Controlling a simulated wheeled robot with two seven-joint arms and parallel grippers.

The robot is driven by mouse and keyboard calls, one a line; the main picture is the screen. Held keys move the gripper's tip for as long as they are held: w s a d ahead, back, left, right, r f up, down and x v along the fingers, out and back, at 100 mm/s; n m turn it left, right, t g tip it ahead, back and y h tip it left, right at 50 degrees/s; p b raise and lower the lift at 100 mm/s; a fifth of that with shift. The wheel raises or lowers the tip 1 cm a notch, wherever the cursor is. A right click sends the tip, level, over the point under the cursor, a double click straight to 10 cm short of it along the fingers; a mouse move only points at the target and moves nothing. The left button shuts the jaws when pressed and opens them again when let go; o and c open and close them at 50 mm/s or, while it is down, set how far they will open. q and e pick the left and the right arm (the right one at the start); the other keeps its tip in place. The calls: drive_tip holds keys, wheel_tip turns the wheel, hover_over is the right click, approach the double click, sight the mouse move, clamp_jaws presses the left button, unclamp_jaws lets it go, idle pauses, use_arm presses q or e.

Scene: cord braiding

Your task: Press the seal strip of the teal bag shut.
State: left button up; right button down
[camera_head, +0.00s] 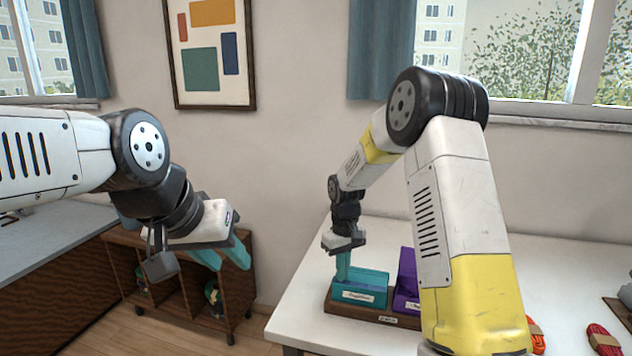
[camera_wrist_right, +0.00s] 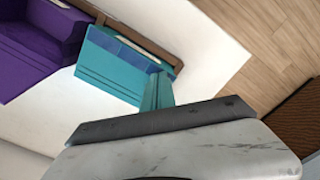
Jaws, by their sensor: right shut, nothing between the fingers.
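The teal bag (camera_head: 366,284) stands in a wooden holder on the white table, with a pale label on its front. In the right wrist view the teal bag (camera_wrist_right: 112,68) lies just beyond my fingers. My right gripper (camera_head: 343,278) points down at the bag's left end, its teal fingers shut and empty. The fingers (camera_wrist_right: 157,92) overlap the bag's end in the wrist view; I cannot tell whether they touch it. The seal strip is too small to make out clearly. My left gripper (camera_head: 228,262) is open and empty, off the table's left side.
A purple bag (camera_head: 406,280) stands right of the teal one in the same wooden holder (camera_head: 374,314). Red cord bundles (camera_head: 603,340) lie at the table's right. A brown shelf (camera_head: 180,285) stands left of the white table (camera_head: 305,290). The table's left front is clear.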

wheel_tip(320, 180, up, 7)
drive_tip(key=shift+r, duration=0.2)
idle(0.4)
drive_tip(key=s+d+r+m+t+y, duration=0.1)
drive_tip(key=s+d+r+m+t, duration=0.3)
drive_tip(key=s+r, duration=0.8)
drive_tip(key=s+d+r+t, duration=0.1)
drive_tip(key=s+r, duration=0.1)
drive_tip(key=s, duration=0.5)
drive_tip(key=s+d+r+m+t+y, duration=0.1)
drive_tip(key=s+d, duration=0.1)
drive_tip(key=s, duration=0.6)
drive_tip(key=shift+r, duration=0.4)
